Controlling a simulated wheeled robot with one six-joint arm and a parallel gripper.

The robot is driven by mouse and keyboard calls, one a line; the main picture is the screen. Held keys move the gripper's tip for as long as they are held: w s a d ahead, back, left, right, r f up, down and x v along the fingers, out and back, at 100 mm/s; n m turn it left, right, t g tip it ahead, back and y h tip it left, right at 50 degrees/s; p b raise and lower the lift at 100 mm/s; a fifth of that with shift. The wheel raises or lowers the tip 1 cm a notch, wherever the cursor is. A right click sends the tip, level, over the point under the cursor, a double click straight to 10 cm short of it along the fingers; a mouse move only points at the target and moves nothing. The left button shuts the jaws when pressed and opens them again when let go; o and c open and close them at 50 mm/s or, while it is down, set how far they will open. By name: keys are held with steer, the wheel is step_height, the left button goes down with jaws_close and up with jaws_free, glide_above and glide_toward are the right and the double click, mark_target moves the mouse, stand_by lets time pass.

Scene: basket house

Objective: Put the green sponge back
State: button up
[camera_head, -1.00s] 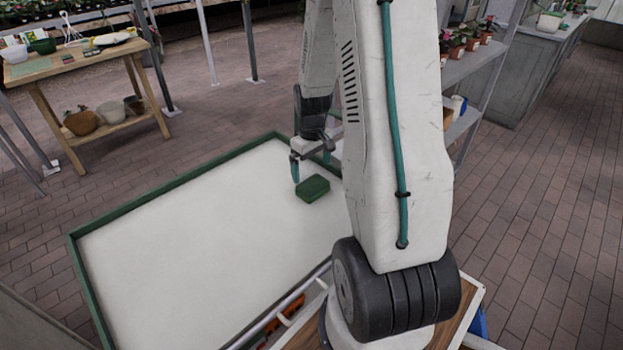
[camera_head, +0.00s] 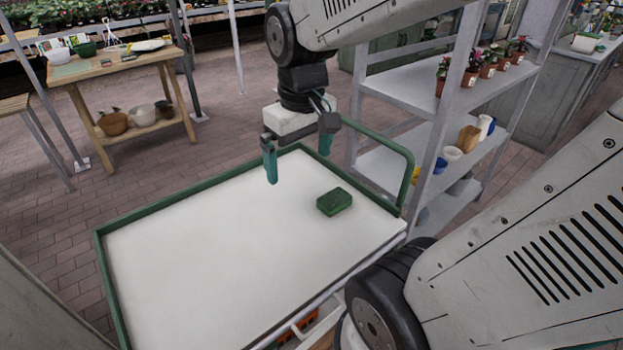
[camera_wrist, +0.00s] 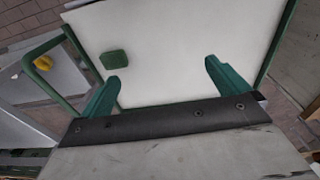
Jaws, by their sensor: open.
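The green sponge (camera_head: 334,201) lies flat on the white top of a green-rimmed cart (camera_head: 210,240), towards its right end. It also shows in the wrist view (camera_wrist: 113,60), left of the fingers and apart from them. My gripper (camera_head: 298,160) is open and empty, with teal fingers pointing down. It hangs above the cart's far side, behind and to the left of the sponge. In the wrist view the two fingers (camera_wrist: 163,85) are wide apart with only the bare cart top between them.
A grey shelf unit (camera_head: 450,125) with potted plants and several cups stands right of the cart. The cart's green handle (camera_head: 400,160) rises at its right end. A wooden table (camera_head: 125,70) with bowls is at the back left. Most of the cart top is clear.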

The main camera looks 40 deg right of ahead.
steer(key=s+a+r, duration=0.2)
steer(key=s+a, duration=0.3)
steer(key=s, duration=0.4)
steer(key=shift+r, duration=0.2)
